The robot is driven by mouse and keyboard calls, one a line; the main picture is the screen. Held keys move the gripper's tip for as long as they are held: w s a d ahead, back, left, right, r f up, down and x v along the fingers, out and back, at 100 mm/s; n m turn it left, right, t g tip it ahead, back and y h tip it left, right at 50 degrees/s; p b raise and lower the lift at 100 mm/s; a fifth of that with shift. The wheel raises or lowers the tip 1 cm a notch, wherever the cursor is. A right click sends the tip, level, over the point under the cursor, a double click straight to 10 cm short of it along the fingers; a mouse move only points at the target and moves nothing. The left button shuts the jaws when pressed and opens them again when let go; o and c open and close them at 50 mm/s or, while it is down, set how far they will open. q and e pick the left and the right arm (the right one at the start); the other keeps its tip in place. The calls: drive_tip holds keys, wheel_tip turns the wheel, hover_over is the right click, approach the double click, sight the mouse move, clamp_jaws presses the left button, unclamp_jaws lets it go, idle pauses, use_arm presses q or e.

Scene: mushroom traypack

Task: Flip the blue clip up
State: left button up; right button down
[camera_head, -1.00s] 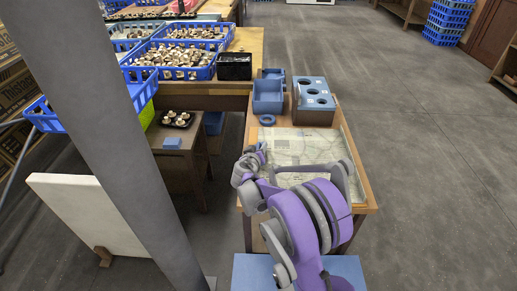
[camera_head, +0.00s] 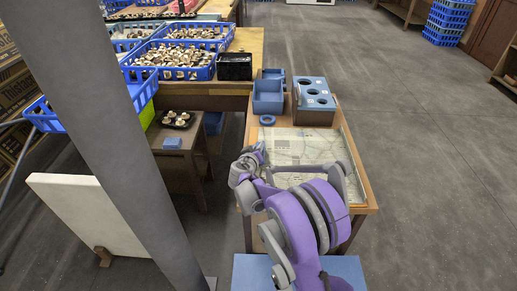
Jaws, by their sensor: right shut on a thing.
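My right arm reaches up from the bottom of the head view to the left edge of the table with the printed sheet. My right gripper (camera_head: 255,152) is at that edge, near the sheet's upper left corner, and is shut. A small blue-grey piece, seemingly the blue clip (camera_head: 260,145), shows at its fingertips. It is mostly covered by the fingers, so its tilt cannot be told. The printed sheet (camera_head: 305,147) lies flat on the table to the right of the gripper. My left gripper is not in view.
A blue ring (camera_head: 267,120), an open blue box (camera_head: 268,97) and a block with round holes (camera_head: 315,98) stand behind the sheet. A low table (camera_head: 187,160) with a dark mushroom tray (camera_head: 178,119) is to the left.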

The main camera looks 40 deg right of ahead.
drive_tip(key=shift+w+a+r+n+h, duration=0.15)
drive_tip(key=shift+w+a+n+h, duration=0.25)
drive_tip(key=shift+n, duration=0.4)
drive_tip(key=shift+w+a+n+g+h+b, duration=0.25)
drive_tip(key=shift+n+h+b, duration=0.1)
drive_tip(key=shift+n, duration=0.15)
drive_tip(key=shift+w+a+n+g+h+b, duration=0.15)
drive_tip(key=shift+a+n+h+b, duration=0.15)
drive_tip(key=shift+n, duration=0.2)
drive_tip(key=shift+w+a+n+h+b, duration=0.35)
drive_tip(key=shift+n+h+b, duration=0.15)
drive_tip(key=shift+n, duration=0.45)
drive_tip(key=shift+w+a+n+h+b, duration=0.3)
drive_tip(key=shift+n+h+b, duration=0.2)
drive_tip(key=shift+n, duration=0.45)
drive_tip(key=shift+a, duration=0.1)
drive_tip(key=c, duration=0.8)
unclamp_jaws()
drive_tip(key=shift+c, duration=0.2)
drive_tip(key=shift+s, duration=0.1)
drive_tip(key=v, duration=1)
drive_tip(key=shift+a+p, duration=0.3)
drive_tip(key=shift+a, duration=0.05)
